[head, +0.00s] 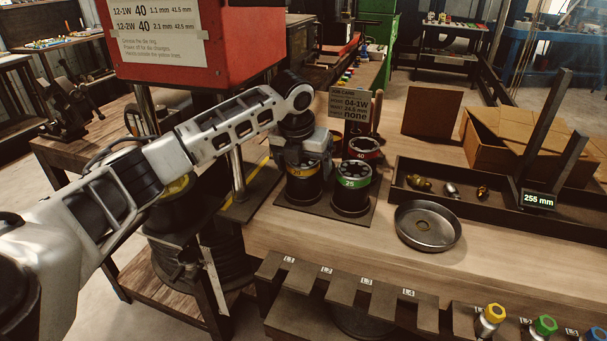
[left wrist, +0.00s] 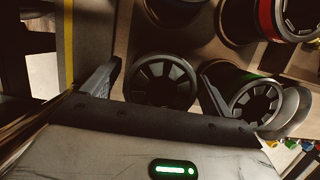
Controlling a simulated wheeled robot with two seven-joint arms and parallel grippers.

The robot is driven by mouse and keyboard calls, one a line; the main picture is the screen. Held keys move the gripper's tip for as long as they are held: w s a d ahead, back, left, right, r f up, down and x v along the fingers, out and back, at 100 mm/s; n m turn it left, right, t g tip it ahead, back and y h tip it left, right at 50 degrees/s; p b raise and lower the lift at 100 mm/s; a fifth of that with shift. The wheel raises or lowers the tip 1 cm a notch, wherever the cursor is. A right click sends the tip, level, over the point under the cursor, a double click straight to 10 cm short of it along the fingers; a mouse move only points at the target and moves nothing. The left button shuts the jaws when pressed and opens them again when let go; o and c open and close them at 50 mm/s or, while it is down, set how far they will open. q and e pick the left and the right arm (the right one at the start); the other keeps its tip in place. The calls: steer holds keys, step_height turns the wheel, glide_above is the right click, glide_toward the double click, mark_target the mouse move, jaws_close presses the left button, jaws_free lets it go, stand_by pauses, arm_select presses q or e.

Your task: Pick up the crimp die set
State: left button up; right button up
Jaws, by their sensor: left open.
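Several dark cylindrical crimp die sets stand upright on a dark mat on the bench. One has a yellow band (head: 303,188), one a green band marked 25 (head: 352,192), and one behind a red band marked 40 (head: 365,150). My left gripper (head: 303,162) is over the yellow-banded die set, pointing down. In the left wrist view my open left gripper (left wrist: 160,67) has one finger on either side of a die set (left wrist: 161,85); its band does not show there. The green-banded die set (left wrist: 252,98) is just beyond the right finger. My right gripper is not in view.
A sign (head: 353,104) stands behind the die sets. A round metal pan (head: 428,226) and a dark tray (head: 470,208) with small fittings lie to the right. Cardboard boxes (head: 520,140) stand behind. A slotted rack (head: 345,292) runs along the front edge.

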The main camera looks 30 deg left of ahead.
arm_select(q)
steer(key=shift+w+f, duration=0.2)
steer(key=shift+f, duration=0.3)
steer(key=c, duration=1)
steer(key=shift+w+r, duration=0.1)
steer(key=shift+r, duration=0.05)
steer(key=c, duration=0.5)
steer(key=shift+r, duration=0.15)
